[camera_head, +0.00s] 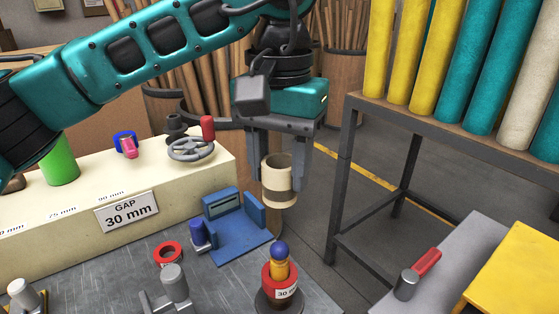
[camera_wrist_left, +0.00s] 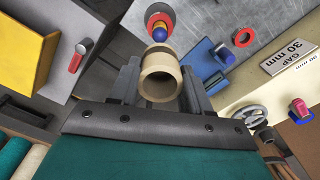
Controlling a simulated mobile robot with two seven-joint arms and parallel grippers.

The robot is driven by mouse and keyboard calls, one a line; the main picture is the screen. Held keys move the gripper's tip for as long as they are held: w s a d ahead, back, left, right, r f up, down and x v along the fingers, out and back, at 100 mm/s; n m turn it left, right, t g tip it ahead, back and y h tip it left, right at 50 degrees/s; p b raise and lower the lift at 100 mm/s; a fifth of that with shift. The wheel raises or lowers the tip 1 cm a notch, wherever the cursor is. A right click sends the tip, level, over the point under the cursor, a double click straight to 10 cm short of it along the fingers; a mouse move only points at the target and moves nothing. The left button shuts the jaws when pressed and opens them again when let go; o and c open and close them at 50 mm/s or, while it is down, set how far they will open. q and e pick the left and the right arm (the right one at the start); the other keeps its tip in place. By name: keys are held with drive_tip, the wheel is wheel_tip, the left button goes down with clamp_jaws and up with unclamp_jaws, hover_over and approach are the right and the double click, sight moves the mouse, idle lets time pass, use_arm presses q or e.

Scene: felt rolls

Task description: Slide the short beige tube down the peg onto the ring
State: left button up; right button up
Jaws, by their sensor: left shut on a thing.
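The tube is held upright, open end up, in the air. In the left wrist view the tube (camera_wrist_left: 159,78) sits between the two fingers. The peg (camera_head: 280,264) is yellow-orange with a blue ball tip (camera_head: 279,250). It stands on a dark round base, with a red ring (camera_head: 280,284) labelled 30 around it. The tube is above the peg and apart from it. My right gripper is not in view.
A blue fixture (camera_head: 240,232) lies left of the peg, with a red roll (camera_head: 168,253) nearby on the metal table. A cream block with a GAP 30 mm sign (camera_head: 128,211) and a grey handwheel (camera_head: 190,149) stands behind. A rack of felt rolls (camera_head: 435,118) is at the right.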

use_arm(q)
drive_tip(key=b, duration=0.3)
approach(280, 244)
drive_tip(key=shift+f, duration=0.4)
idle(0.9)
drive_tip(key=shift+f+b, duration=0.2)
drive_tip(key=shift+b, duration=0.1)
drive_tip(key=shift+f+b, duration=1.15)
drive_tip(key=shift+f, duration=0.4)
drive_tip(key=shift+f+b, duration=2.15)
drive_tip(key=shift+f, duration=0.7)
idle(1.5)
